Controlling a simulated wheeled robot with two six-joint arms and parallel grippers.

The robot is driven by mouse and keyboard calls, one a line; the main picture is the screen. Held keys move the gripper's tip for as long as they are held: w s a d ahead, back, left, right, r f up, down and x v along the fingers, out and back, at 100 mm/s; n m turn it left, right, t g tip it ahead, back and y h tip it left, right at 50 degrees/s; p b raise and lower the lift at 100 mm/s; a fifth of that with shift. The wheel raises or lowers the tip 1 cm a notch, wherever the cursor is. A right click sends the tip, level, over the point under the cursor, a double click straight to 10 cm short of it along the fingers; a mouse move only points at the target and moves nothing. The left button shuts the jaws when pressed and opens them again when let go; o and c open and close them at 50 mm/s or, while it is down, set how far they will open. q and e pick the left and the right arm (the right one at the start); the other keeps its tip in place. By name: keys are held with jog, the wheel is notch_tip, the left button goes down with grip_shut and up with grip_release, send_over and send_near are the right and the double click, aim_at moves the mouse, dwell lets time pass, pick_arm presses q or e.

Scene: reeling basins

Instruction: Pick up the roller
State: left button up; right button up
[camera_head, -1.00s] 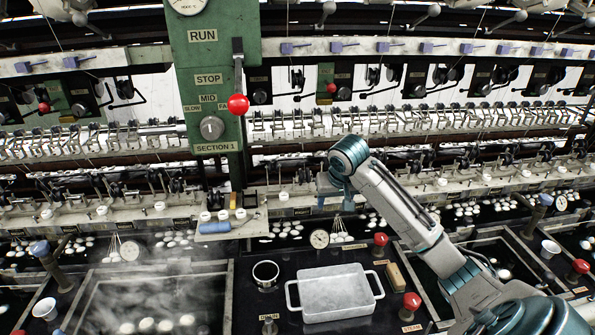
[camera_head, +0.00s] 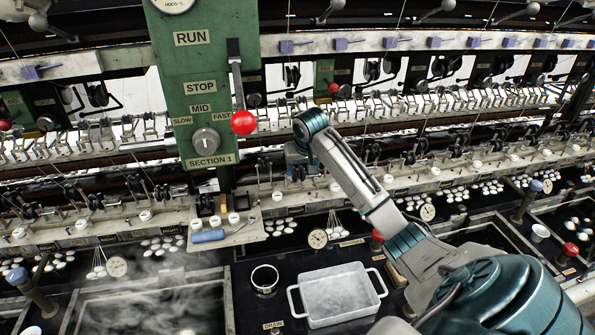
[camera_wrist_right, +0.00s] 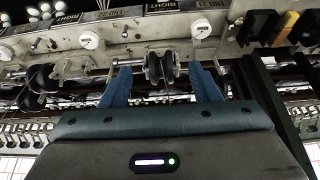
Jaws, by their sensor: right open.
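In the right wrist view, a dark grooved roller (camera_wrist_right: 160,68) is mounted on a thin horizontal shaft along the machine's rail. It shows between the blue fingertips of my right gripper (camera_wrist_right: 162,75), which is open with a gap on each side of the roller. In the head view, my right gripper (camera_head: 297,160) is at the reeling machine, right of the green control panel. The roller there is hard to make out near the gripper. I cannot tell whether the fingers touch anything. My left gripper is out of view.
A shelf (camera_head: 250,234) holds white cups and a blue cylinder (camera_head: 208,236). The green panel (camera_head: 199,85) has a red-knobbed lever (camera_head: 243,122). Below are a white tray (camera_head: 345,318), a round cup (camera_head: 265,278) and steaming basins. Rails and similar rollers crowd both sides.

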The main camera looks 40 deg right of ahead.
aim_at(298, 167)
jog(key=w+d+p, duration=0.2)
jog(key=w, duration=0.1)
jog(key=shift+w+r, duration=0.1)
jog(key=shift+w, duration=0.15)
jog(key=shift+p+x, duration=0.9)
jog(key=shift+x, duration=0.25)
jog(key=shift+w+f, duration=0.15)
jog(key=shift+f, duration=0.3)
jog(key=c, duration=1.1)
jog(key=shift+o, duration=0.2)
